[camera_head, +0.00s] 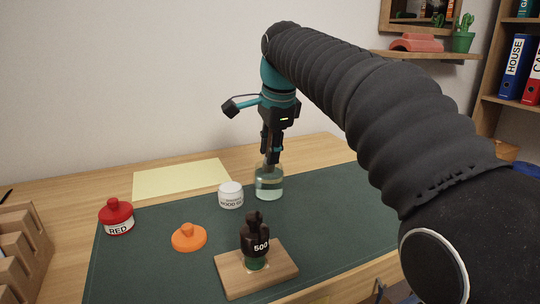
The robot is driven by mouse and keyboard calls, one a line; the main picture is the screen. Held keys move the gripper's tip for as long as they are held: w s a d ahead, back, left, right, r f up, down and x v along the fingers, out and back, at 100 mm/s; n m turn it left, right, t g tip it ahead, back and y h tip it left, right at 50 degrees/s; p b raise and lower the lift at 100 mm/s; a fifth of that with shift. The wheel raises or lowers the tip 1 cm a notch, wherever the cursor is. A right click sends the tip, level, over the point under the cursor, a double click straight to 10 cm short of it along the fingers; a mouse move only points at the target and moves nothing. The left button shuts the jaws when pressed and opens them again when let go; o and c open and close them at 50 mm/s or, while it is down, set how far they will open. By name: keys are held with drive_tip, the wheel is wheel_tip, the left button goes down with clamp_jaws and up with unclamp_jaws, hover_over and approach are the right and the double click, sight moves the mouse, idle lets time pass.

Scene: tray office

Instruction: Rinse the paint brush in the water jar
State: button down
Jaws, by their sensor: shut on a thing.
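The glass water jar (269,188) stands on the dark green mat near its back edge, with clear bluish water in it. My gripper (271,157) points down right over the jar's mouth. It is shut on the paint brush, which is mostly hidden between the fingers and at the jar's neck. I cannot tell how deep the bristles are in the water.
A white labelled jar (231,195) stands close left of the water jar. An orange lid (189,237), red pot (117,217) and yellow sheet (180,179) lie left. The mat's right side is clear.

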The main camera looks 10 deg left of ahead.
sight(270, 134)
drive_tip(key=shift+r+p, duration=1.3)
drive_tip(key=shift+r, duration=1.45)
drive_tip(key=shift+r, duration=0.1)
drive_tip(key=shift+r, duration=1.9)
